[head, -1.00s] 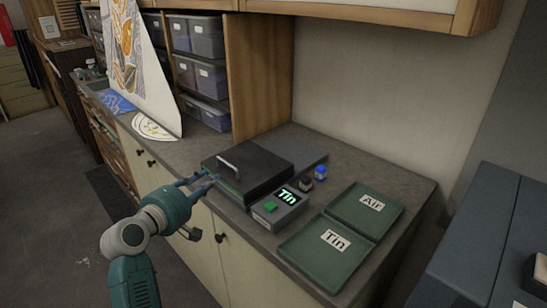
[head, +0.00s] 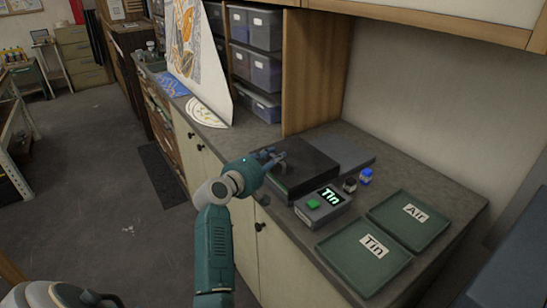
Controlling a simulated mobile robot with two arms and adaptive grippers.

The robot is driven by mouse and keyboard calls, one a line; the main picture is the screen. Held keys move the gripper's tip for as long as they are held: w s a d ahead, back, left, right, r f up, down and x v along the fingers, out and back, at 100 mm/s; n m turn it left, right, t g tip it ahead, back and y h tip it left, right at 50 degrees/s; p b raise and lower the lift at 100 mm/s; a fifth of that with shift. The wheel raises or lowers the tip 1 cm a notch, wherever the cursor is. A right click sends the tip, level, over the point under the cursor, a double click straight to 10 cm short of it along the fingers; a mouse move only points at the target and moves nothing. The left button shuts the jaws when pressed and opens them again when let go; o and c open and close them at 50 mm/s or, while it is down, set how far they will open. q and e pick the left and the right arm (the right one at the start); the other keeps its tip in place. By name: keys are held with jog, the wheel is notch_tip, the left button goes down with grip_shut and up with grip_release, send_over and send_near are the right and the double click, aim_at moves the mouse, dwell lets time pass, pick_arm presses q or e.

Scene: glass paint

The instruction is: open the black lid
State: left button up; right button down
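The black lid (head: 312,168) lies flat on its low box on the grey counter, and it looks closed. My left gripper (head: 274,157) is at the lid's left front part, over the place of its pale handle. The handle is mostly hidden behind the fingers. I cannot tell whether the fingers are closed around it or only beside it. My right gripper is not in view.
Right of the lid are a control box (head: 322,207) with a lit "Tin" display and green button, a black jar (head: 350,184) and a blue jar (head: 366,177). Green trays labelled Tin (head: 350,267) and Air (head: 428,236) lie farther right. A patterned panel (head: 203,60) leans behind.

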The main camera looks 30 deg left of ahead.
aim_at(316, 151)
pick_arm(q)
grip_shut()
jog(key=shift+w, duration=0.1)
jog(key=w+d+b, duration=0.1)
jog(key=w+d, duration=0.1)
jog(key=w, duration=0.3)
jog(key=w+d, duration=0.2)
jog(key=w, duration=0.3)
jog(key=w+d+b, duration=0.1)
jog(key=w+d, duration=0.1)
jog(key=w, duration=0.4)
jog(key=shift+d+b, duration=0.3)
jog(key=shift+d, duration=0.05)
grip_release()
